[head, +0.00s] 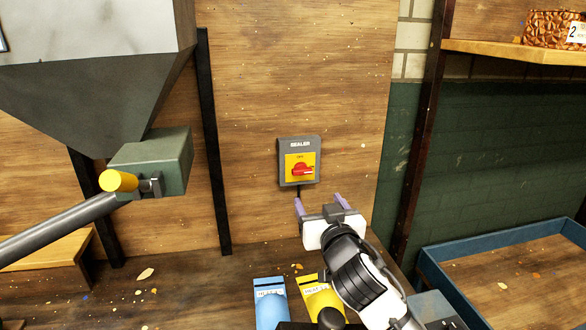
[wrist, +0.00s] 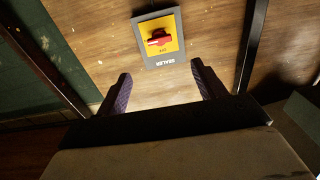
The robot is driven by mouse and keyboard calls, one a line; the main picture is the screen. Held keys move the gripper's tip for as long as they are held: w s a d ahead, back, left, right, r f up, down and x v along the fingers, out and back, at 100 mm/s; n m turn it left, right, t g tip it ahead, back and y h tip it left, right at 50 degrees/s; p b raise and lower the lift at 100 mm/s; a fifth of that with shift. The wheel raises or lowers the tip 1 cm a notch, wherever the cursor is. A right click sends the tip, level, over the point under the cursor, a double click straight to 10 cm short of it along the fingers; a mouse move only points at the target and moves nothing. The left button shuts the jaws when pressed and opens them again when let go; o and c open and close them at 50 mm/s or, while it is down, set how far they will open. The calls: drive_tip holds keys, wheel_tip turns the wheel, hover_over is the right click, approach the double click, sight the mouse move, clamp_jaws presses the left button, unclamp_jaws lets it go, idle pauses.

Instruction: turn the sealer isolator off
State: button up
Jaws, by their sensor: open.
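The sealer isolator (head: 299,147) is a grey box labelled SEALER with a yellow plate, fixed to the wooden panel. Its red rotary knob (head: 302,170) lies about horizontal, its pointer toward the right in the head view. In the wrist view the isolator (wrist: 164,60) shows upside down beyond my fingertips, with the red knob (wrist: 158,41) across the yellow plate and OFF lettering beside it. My gripper (head: 319,199) is open and empty, just below and in front of the isolator, apart from it. Its two purple-padded fingers also show in the wrist view (wrist: 160,84).
Blue (head: 270,302) and yellow (head: 323,305) packets are below. A blue-rimmed tray (head: 450,290) is at right. The panel around the isolator is clear.

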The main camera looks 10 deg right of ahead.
sight(303, 172)
drive_tip(key=w+p, duration=0.5)
drive_tip(key=w, duration=0.8)
drive_tip(key=shift+w+p, duration=0.3)
drive_tip(key=shift+w, duration=0.05)
drive_tip(key=c, duration=1)
drive_tip(key=shift+o, duration=0.2)
